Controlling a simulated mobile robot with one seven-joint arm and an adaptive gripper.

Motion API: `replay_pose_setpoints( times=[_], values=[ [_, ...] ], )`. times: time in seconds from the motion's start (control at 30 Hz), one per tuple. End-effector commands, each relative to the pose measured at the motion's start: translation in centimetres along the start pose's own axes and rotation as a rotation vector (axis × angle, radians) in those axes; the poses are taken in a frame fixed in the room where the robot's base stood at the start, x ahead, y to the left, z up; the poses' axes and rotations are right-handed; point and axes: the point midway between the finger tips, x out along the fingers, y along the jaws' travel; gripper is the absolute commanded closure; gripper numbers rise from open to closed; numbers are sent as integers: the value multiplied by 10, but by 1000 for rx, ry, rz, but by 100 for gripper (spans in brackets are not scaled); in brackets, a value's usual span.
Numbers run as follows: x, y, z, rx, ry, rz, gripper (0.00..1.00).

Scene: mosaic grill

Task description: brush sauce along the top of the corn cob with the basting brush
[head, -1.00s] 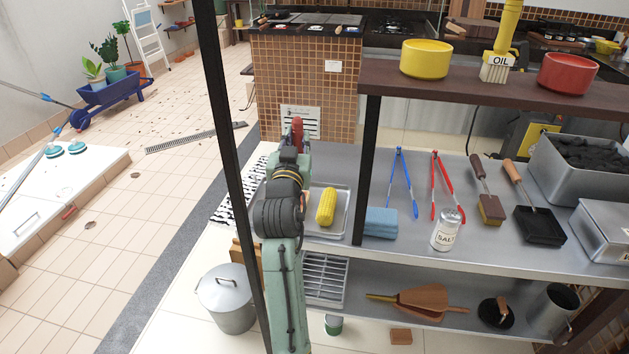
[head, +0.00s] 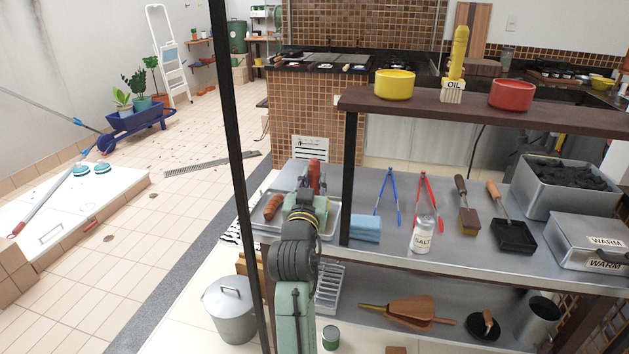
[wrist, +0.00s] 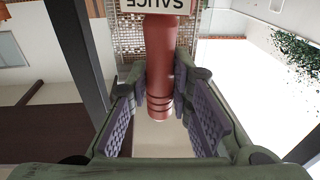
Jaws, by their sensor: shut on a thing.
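My gripper (wrist: 158,98) is shut on a red sauce bottle (wrist: 161,60), with one finger pad on each side. The bottle's label reads SAUCE, upside down in the wrist view. In the head view the bottle's red end (head: 315,176) shows above my gripper, over the metal tray (head: 333,222). A brown sausage-like piece (head: 273,207) lies on the tray to the left of my arm. The corn cob is not visible now; my arm covers part of the tray. A brush (head: 466,215) with a brown handle and pale bristles lies on the shelf to the right; I cannot tell if it is the basting brush.
A black post (head: 347,185) stands just right of my gripper, and another (head: 235,170) to its left. The upper shelf (head: 430,107) overhangs the right part.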

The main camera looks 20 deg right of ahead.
Motion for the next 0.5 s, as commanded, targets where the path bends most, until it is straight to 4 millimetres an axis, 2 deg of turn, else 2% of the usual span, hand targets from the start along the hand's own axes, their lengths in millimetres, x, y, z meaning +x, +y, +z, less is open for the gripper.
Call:
replay_pose_setpoints(
  times=[0.03, 0.27, 0.37, 0.5],
  values=[
    [-8, -7, 20, 1, -12, -18, 100],
    [-39, -32, 86, 6, -14, -90, 100],
    [-59, -48, 128, 9, -18, -136, 100],
    [-92, -74, 197, 15, -21, -211, 100]
  ],
)
